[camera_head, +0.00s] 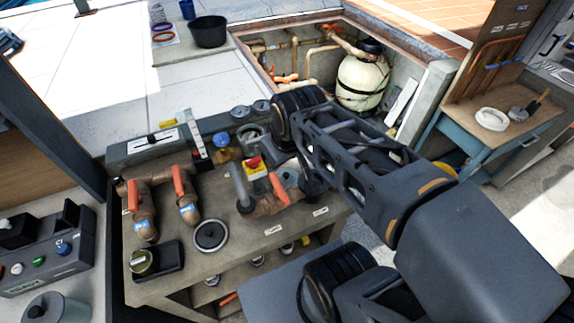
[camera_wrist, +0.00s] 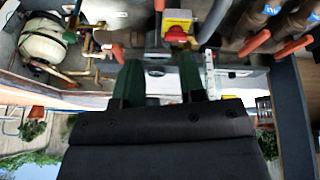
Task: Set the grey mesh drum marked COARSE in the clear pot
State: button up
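My gripper (camera_wrist: 161,80) shows in the wrist view with its two dark green fingers apart and no object visible between them. In the head view my arm reaches over the right of the bench, and I cannot make out its fingertips. A pale, see-through round pot (camera_head: 289,178), likely the clear pot, sits in the pipework beside the arm and is partly covered by it. A small round drum-like piece (camera_head: 140,262) with an olive rim stands in a black tray at the bench's front left. I cannot read COARSE on anything, so which drum is the grey mesh one is unclear.
Orange-handled valves (camera_head: 182,195) stand at the bench's left. A black ring-shaped lid (camera_head: 210,236) lies on the bench (camera_head: 240,262). A yellow and red switch box (camera_head: 254,167) is near the pot. A cream tank (camera_head: 361,84) stands in the pit behind.

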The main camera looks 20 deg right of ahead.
jog(key=s+m, duration=0.1)
jog(key=s+f+m, duration=0.1)
jog(key=shift+s+f+m, duration=0.3)
jog(key=shift+m, duration=0.1)
jog(key=shift+f, duration=0.2)
